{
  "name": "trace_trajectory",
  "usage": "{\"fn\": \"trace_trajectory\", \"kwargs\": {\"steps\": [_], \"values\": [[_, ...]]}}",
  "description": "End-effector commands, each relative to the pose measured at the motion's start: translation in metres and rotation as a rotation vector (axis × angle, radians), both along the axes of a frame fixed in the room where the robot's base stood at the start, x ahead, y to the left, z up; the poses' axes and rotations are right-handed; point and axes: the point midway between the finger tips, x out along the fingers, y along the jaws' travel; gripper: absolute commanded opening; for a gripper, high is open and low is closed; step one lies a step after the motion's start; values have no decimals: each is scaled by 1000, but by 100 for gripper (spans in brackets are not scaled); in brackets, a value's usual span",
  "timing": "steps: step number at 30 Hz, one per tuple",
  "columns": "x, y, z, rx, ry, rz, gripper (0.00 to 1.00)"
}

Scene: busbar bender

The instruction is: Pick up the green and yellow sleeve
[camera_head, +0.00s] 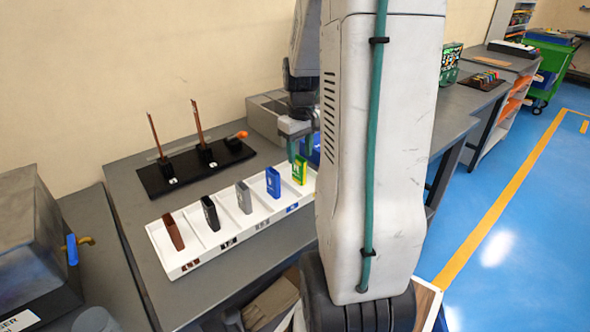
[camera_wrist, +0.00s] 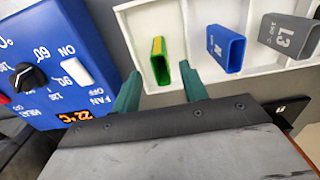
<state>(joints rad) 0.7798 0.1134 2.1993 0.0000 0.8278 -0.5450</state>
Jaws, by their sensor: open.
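The green and yellow sleeve (camera_head: 299,170) stands upright in the right-hand compartment of a white tray (camera_head: 177,266) on the grey bench. In the wrist view the sleeve (camera_wrist: 159,62) lies ahead of my gripper (camera_wrist: 160,82), in line with the space between the two green fingers. My gripper (camera_head: 301,153) is open, with nothing between its fingers. In the head view it is close to the sleeve, partly hidden behind my arm. I cannot tell exactly how far above the sleeve the fingertips are.
A blue sleeve (camera_head: 272,182), a grey sleeve (camera_head: 244,197), a black sleeve (camera_head: 210,213) and a brown sleeve (camera_head: 173,231) fill neighbouring compartments. A blue control box (camera_wrist: 50,55) stands close beside my left finger. A black stand (camera_head: 160,181) with upright bars is behind the tray.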

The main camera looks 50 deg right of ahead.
Motion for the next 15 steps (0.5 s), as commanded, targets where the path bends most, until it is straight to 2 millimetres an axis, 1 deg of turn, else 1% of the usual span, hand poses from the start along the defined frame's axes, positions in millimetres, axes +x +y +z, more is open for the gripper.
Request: {"fn": "trace_trajectory", "kwargs": {"steps": [1,8,12,15], "values": [[-1,0,-7,3,2,-1,44],[0,1,-33,3,3,0,44],[1,2,-55,4,4,0,44],[1,2,-68,4,3,-1,44]]}}
